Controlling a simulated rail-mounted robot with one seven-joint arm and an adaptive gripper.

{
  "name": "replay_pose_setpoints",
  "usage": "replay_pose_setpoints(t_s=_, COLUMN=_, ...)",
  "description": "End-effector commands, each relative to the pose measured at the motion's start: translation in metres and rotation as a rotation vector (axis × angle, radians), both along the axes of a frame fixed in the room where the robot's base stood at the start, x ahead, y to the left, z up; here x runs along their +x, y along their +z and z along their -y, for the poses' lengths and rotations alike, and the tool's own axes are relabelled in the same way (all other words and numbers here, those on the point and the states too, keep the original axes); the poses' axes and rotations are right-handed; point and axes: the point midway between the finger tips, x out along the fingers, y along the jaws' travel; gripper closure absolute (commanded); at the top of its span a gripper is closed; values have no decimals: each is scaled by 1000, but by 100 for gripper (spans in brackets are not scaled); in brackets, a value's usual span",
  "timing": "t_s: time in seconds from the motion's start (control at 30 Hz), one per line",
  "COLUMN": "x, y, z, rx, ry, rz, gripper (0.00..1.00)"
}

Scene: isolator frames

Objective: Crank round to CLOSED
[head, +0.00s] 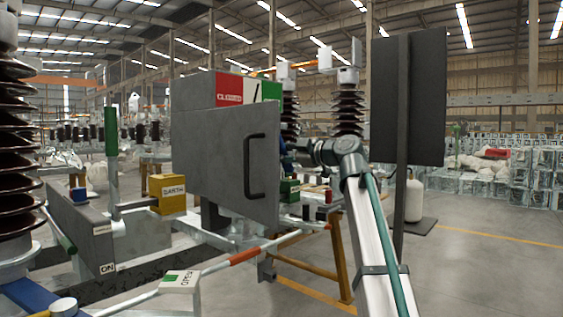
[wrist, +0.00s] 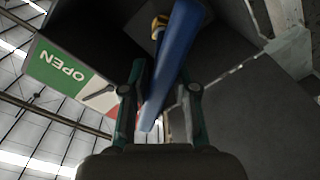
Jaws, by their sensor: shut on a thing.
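The crank is a long blue bar (wrist: 176,62) with a yellow part (wrist: 159,24) at its far end in the wrist view. My gripper (wrist: 164,84) is closed around the blue bar, one finger on each side. In the head view my gripper (head: 297,152) is just right of the grey door, which hides much of the crank. The indicator plate (head: 249,90) has a red part on the left, a white middle and a green part. Its black pointer stands tilted on the white. The green OPEN part (wrist: 64,73) shows in the wrist view.
The open grey door (head: 225,160) with a black handle stands close left of my gripper. A dark upright panel (head: 408,95) on a post is to the right. A yellow EARTH box (head: 168,193) and an ON-marked grey box (head: 90,225) are at left. Open floor lies at right.

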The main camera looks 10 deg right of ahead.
Motion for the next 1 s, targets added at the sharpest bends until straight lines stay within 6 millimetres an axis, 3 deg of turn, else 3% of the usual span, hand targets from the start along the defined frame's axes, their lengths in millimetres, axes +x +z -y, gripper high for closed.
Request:
replay_pose_setpoints(t_s=0.7, x=1, y=4, z=0, rx=-386, ry=-11, rz=359, gripper=100)
replay_pose_setpoints(t_s=0.97, x=-1, y=8, z=-1, rx=-418, ry=-10, rz=388, gripper=100)
replay_pose_setpoints(t_s=1.0, x=-1, y=8, z=-1, rx=-416, ry=-9, rz=387, gripper=69)
